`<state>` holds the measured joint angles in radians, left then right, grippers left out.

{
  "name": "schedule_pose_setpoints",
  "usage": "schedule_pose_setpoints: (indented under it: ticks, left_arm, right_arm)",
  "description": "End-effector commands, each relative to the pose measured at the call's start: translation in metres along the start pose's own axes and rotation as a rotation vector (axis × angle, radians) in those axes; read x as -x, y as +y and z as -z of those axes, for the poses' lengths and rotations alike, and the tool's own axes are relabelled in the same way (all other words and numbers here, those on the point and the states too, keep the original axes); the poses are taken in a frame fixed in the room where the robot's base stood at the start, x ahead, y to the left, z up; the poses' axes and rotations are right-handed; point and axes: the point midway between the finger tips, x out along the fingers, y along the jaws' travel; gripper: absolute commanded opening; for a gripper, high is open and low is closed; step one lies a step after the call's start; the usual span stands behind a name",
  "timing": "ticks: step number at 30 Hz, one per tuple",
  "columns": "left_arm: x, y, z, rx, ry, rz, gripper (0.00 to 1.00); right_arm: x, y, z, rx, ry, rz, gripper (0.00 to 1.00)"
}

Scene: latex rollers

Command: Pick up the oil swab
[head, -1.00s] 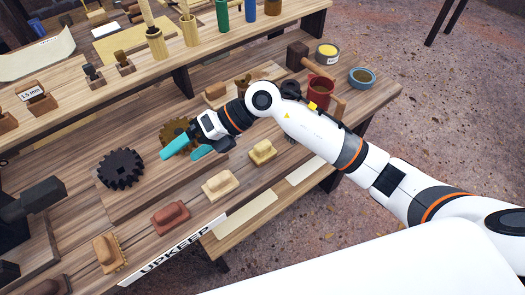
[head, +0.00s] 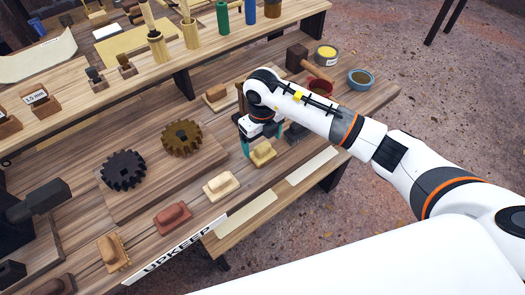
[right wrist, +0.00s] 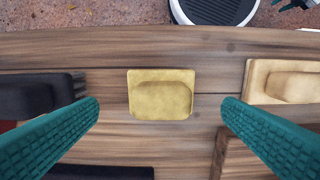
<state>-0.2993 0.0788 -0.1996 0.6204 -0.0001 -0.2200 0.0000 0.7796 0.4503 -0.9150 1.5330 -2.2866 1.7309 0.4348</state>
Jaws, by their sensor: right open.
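A yellow pad with a raised grip block, the likely oil swab (head: 263,153), lies on the lower bench in the front row of similar pads. No label on it can be read. My right gripper (head: 262,140) is open and points down over this pad. In the right wrist view the yellow pad (right wrist: 160,93) lies between the two teal fingers, a gap on each side, and nothing is held.
A cream pad (head: 219,186) lies to the left and a dark pad (head: 297,131) to the right. A red-brown pad (head: 172,217) and a bristled tan one (head: 112,252) continue the row. Two gears (head: 182,138) sit on a board behind. Bare wood separates the pads.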

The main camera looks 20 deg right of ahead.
Motion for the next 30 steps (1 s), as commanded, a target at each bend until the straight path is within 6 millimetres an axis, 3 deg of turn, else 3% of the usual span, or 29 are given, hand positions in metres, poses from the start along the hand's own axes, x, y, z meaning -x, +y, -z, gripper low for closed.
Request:
schedule_pose_setpoints:
  ticks: [6,10,18,20,27,30]
  left_arm:
    - [0.018,0.002,-0.001,0.000,0.001,-0.002,0.36]
    - [0.018,0.002,-0.001,0.000,0.002,-0.002,0.36]
    - [0.018,0.002,-0.001,0.000,0.002,-0.002,0.36]
    - [0.018,0.002,-0.001,0.000,0.002,-0.002,0.36]
    - [0.018,0.002,-0.001,-0.001,0.002,-0.002,0.36]
    - [0.018,0.002,-0.001,-0.001,0.002,-0.001,0.36]
  right_arm:
    - [-0.028,-0.002,-0.005,-0.001,-0.006,0.003,0.89]
    - [-0.045,-0.001,-0.004,-0.001,-0.003,0.002,0.89]
    - [-0.051,-0.001,-0.003,0.001,0.000,0.001,0.89]
    - [-0.051,-0.001,-0.003,0.001,0.000,0.001,0.83]
    - [-0.050,-0.001,-0.003,0.000,0.000,0.001,0.43]
    - [-0.050,-0.001,-0.003,0.000,0.000,0.001,0.40]
